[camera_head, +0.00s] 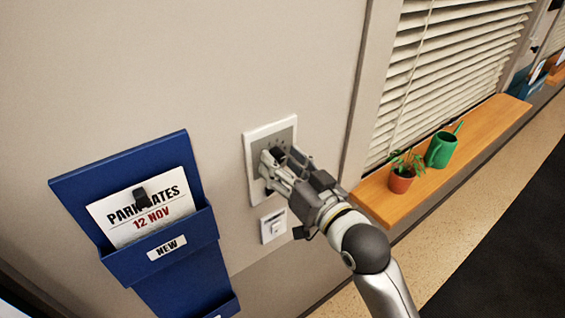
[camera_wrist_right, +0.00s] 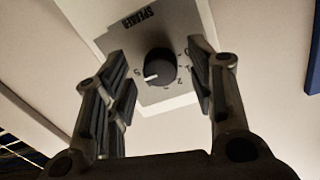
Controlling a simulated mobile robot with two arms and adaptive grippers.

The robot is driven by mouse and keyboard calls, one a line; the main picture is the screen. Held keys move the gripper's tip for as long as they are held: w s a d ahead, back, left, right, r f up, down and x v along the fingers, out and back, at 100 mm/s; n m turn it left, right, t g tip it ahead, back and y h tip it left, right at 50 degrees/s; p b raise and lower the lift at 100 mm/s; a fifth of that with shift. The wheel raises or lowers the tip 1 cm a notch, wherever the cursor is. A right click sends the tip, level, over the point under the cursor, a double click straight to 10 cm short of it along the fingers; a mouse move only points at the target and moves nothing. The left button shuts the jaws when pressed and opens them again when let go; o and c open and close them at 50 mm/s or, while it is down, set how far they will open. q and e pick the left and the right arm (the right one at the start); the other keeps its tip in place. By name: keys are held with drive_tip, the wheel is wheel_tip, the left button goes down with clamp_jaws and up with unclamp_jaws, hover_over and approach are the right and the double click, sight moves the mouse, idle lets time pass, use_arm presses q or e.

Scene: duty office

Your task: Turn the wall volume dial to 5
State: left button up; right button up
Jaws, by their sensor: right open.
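The volume dial (camera_wrist_right: 161,66) is a round black knob with a white pointer line, on a grey plate (camera_wrist_right: 188,20) marked SPEAKER. In the right wrist view its pointer is toward the lower left, near the 5 and slightly below it. The digits 0, 1 and 2 show to its right and lower right. My right gripper (camera_wrist_right: 160,82) is open, with a finger on either side of the dial in that view; no contact is visible. In the head view my right gripper (camera_head: 277,170) is at the wall plate (camera_head: 256,139) and hides part of it. My left gripper is not in view.
A small white switch (camera_head: 273,226) is just below the plate. A blue wall pocket (camera_head: 190,243) with a PARK DATES card (camera_head: 146,212) hangs to the left. A wooden sill (camera_head: 377,199) at right bears a potted plant (camera_head: 401,182) and a green watering can (camera_head: 441,150).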

drive_tip(key=v, duration=1.1)
drive_tip(key=shift+s, duration=0.25)
drive_tip(key=shift+d, duration=0.15)
drive_tip(key=w+d+f+m+g+h+b, duration=0.1)
drive_tip(key=w+d+f+h+b, duration=0.15)
drive_tip(key=f, duration=1.05)
drive_tip(key=w+d+f+m+g+h+b, duration=0.15)
drive_tip(key=w+f, duration=0.25)
drive_tip(key=f, duration=0.9)
drive_tip(key=s+d+f+g+h+b, duration=0.2)
drive_tip(key=d+f, duration=0.1)
drive_tip(key=f, duration=0.9)
drive_tip(key=s+d+f+g+h+b, duration=0.1)
drive_tip(key=s+d+f+b, duration=0.15)
drive_tip(key=f, duration=0.95)
drive_tip(key=s+d+f+g+h+b, duration=0.1)
drive_tip(key=s+d+f+g+b, duration=0.15)
drive_tip(key=s+f, duration=1.05)
drive_tip(key=s+d+f+g+h+b, duration=0.1)
drive_tip(key=s+d+f+g+b, duration=0.2)
drive_tip(key=s+f, duration=1.05)
drive_tip(key=s+d+f+n+g, duration=0.1)
drive_tip(key=s+d+f+g, duration=0.1)
drive_tip(key=s+f, duration=0.5)
drive_tip(key=s+g, duration=0.1)
drive_tip(key=s, duration=0.2)
drive_tip(key=shift+s+f+h+b, duration=0.3)
drive_tip(key=shift+s+f+h, duration=0.05)
drive_tip(key=shift+h, duration=0.05)
